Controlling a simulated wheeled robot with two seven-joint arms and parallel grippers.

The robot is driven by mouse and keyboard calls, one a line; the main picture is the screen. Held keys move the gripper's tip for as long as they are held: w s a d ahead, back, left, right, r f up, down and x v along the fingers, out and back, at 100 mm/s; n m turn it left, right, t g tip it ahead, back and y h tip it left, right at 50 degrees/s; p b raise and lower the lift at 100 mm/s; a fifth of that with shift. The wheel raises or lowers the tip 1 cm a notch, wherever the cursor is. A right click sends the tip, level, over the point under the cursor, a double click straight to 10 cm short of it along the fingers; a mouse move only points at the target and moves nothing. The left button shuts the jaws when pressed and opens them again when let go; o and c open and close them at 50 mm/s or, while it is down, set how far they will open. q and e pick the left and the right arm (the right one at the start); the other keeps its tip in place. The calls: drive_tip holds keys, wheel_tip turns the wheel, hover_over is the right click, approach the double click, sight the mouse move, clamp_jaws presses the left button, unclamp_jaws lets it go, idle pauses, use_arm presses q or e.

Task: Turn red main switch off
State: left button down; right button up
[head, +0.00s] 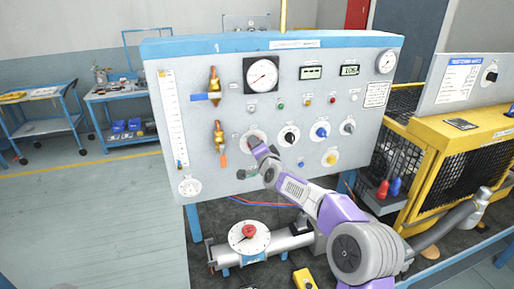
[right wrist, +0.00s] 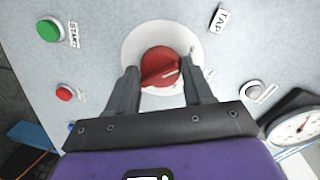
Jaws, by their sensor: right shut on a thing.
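The red main switch (right wrist: 160,66) is a round red knob on a white disc on the upright grey panel, seen in the right wrist view. In the head view, the white disc (head: 250,133) shows at the lower middle of the panel, and my gripper hides most of the knob. My right gripper (right wrist: 161,72) faces the panel with one finger on each side of the knob, shut on it. It also shows in the head view (head: 258,146) at the end of my purple and grey arm. My left gripper is not in view.
A row with a black knob (head: 289,135), a blue knob (head: 321,132) and a grey knob (head: 347,126) lies right of the switch. A brass valve with an orange handle (head: 221,142) is just left. A pipe with a red-centred dial (head: 249,236) lies below.

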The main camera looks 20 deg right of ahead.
drive_tip(key=shift+r, duration=0.35)
drive_tip(key=o, duration=0.8)
drive_tip(key=shift+o, duration=1)
drive_tip(key=shift+f, duration=0.2)
drive_tip(key=s+b, duration=0.2)
drive_tip(key=s, duration=0.5)
drive_tip(key=shift+s+r, duration=0.3)
drive_tip(key=shift+r, duration=0.1)
